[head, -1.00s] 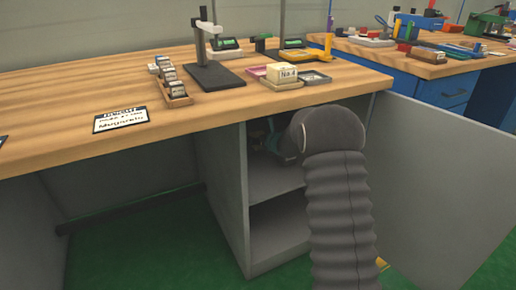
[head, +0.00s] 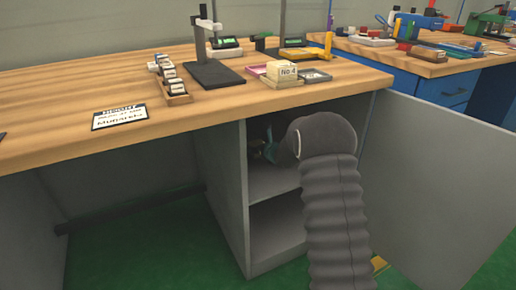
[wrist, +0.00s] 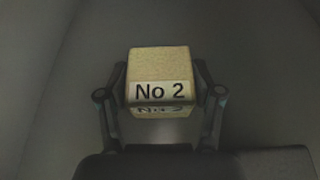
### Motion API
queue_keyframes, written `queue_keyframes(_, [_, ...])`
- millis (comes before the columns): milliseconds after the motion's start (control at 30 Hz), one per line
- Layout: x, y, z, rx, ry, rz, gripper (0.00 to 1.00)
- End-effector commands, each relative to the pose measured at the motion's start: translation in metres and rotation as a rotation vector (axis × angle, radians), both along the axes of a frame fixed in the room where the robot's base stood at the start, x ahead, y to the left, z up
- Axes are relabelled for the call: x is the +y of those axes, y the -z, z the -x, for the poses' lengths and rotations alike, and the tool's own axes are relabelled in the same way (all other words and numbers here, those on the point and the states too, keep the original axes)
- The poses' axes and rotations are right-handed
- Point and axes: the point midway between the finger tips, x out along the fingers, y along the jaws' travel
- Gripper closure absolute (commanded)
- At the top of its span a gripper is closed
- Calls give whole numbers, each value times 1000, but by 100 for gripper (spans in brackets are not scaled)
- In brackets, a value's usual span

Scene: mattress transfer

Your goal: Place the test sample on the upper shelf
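The test sample is a pale yellow block labelled "No 2" (wrist: 159,65), seen in the wrist view. My gripper (wrist: 160,88) has a finger against each side of it and appears shut on it. In the head view my gripper (head: 268,150) is inside the upper compartment of the open grey cabinet, mostly hidden by my arm and shadow; the block cannot be made out there. The upper shelf (head: 270,185) lies below my gripper. Whether the block touches the shelf cannot be told.
The wooden tabletop (head: 60,95) overhangs the cabinet. The open cabinet door (head: 435,180) stands to the right of my arm. On the table are a block labelled "No 4" (head: 287,73), a black stand (head: 215,75) and a rack of small blocks (head: 172,85).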

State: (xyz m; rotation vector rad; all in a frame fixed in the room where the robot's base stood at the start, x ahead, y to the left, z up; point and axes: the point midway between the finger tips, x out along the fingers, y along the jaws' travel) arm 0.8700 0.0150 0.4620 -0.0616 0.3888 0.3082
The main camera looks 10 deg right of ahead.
Motion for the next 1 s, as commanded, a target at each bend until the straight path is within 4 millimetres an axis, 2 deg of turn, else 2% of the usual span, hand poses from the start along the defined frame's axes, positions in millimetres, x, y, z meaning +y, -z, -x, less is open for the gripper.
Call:
queue_keyframes(67, [0, -1, 0, 0, 0, 0, 13])
queue_keyframes(500, [0, -6, 0, 0, 0, 0, 13])
queue_keyframes(667, [-7, -12, 20, 0, 2, 0, 13])
queue_keyframes(1000, [-26, -37, 77, -2, 2, 0, 13])
